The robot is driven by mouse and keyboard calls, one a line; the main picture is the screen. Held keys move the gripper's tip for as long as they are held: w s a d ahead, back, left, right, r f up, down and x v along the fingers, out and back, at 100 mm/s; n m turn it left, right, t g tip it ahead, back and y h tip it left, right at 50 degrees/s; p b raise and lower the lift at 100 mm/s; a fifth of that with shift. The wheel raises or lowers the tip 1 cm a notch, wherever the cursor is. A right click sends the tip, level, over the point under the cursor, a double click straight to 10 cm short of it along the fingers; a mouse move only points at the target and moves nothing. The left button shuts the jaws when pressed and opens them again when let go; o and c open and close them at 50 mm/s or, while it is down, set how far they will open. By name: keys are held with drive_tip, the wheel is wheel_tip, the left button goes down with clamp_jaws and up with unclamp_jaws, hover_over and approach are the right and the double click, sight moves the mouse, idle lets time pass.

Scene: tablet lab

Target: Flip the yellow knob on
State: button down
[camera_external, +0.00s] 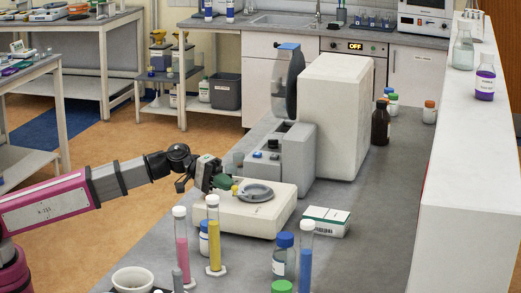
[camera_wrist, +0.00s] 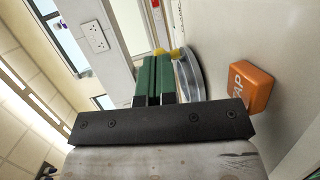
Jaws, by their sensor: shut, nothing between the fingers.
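The yellow knob (camera_external: 235,189) sits on the near-left part of a low white device (camera_external: 225,219) with a round grey plate (camera_external: 256,193) on top. My gripper (camera_external: 226,183) has green fingers and is beside the knob, at the left of the plate. In the wrist view my gripper (camera_wrist: 157,60) is shut and empty, its two green fingers side by side. Yellow knob parts (camera_wrist: 178,53) show just past the fingertips, beside the plate's edge (camera_wrist: 190,80). I cannot tell whether the fingers touch the knob, and its on or off state is unclear.
An orange button-like block (camera_wrist: 250,87) with white letters is on the white surface at right. Behind the device stands a grey instrument (camera_external: 275,158). Tubes with pink (camera_external: 181,255) and yellow (camera_external: 214,245) liquid stand in front. A small box (camera_external: 326,221) lies at right.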

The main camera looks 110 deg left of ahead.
drive_tip(key=shift+d+n+y, duration=0.75)
drive_tip(key=shift+n+y, duration=0.15)
drive_tip(key=shift+y, duration=0.2)
drive_tip(key=shift+w+d+n+y, duration=0.25)
drive_tip(key=shift+n+y, duration=0.3)
drive_tip(key=shift+y, duration=0.2)
drive_tip(key=shift+w+d+n+y, duration=0.15)
drive_tip(key=shift+d+n+y, duration=0.15)
drive_tip(key=shift+n+y, duration=0.3)
drive_tip(key=shift+w+d+n+y, duration=0.25)
drive_tip(key=shift+n+y, duration=0.2)
drive_tip(key=shift+y, duration=0.4)
drive_tip(key=shift+w+d+n+g+y, duration=0.15)
drive_tip(key=shift+w+d+n+y, duration=0.05)
drive_tip(key=shift+n+y, duration=0.4)
drive_tip(key=shift+w+d+n+g+y, duration=0.1)
drive_tip(key=shift+w+d+n+y, duration=0.1)
drive_tip(key=shift+n+y, duration=0.4)
drive_tip(key=shift+w+d+n+g+y, duration=0.2)
drive_tip(key=shift+n+y, duration=0.1)
drive_tip(key=shift+y, duration=0.5)
drive_tip(key=shift+w+d, duration=0.2)
drive_tip(key=shift+w, duration=0.1)
drive_tip(key=shift+w+d, duration=0.15)
drive_tip(key=shift+w, duration=0.05)
drive_tip(key=shift+s, duration=0.1)
drive_tip(key=v, duration=0.7)
drive_tip(key=shift+d, duration=0.2)
